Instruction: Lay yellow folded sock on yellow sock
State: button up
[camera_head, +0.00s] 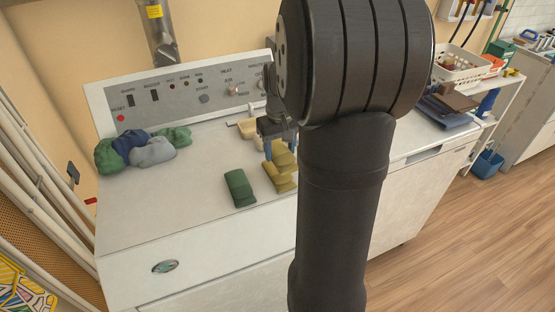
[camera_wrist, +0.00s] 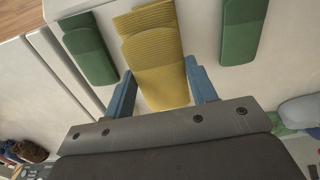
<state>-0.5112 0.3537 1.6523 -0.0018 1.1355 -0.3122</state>
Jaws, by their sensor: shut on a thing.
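My gripper (camera_head: 279,146) has blue fingers and is shut on a yellow folded sock (camera_head: 285,160). In the wrist view my gripper (camera_wrist: 162,88) has a finger at each side of this ribbed yellow folded sock (camera_wrist: 157,75). A second yellow sock (camera_head: 281,184) lies on the white machine top, just in front of and below the held one. In the wrist view the yellow sock (camera_wrist: 146,17) is partly hidden behind the held sock. The two overlap in both views; I cannot tell whether they touch.
A green folded sock (camera_head: 239,188) lies left of the yellow sock. In the wrist view, green socks (camera_wrist: 91,48) and (camera_wrist: 243,30) flank the yellow pair. Loose grey (camera_head: 153,152), navy and green socks lie at the back left. The front left top is clear.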

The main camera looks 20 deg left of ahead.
aim_at(278, 160)
jog(key=shift+a+f, duration=0.4)
jog(key=shift+f, duration=1.85)
jog(key=o, duration=1)
jog(key=shift+f, duration=0.15)
jog(key=shift+c, duration=0.2)
notch_tip(278, 160, up, 12)
jog(key=shift+r, duration=0.2)
jog(key=shift+f, duration=4.25)
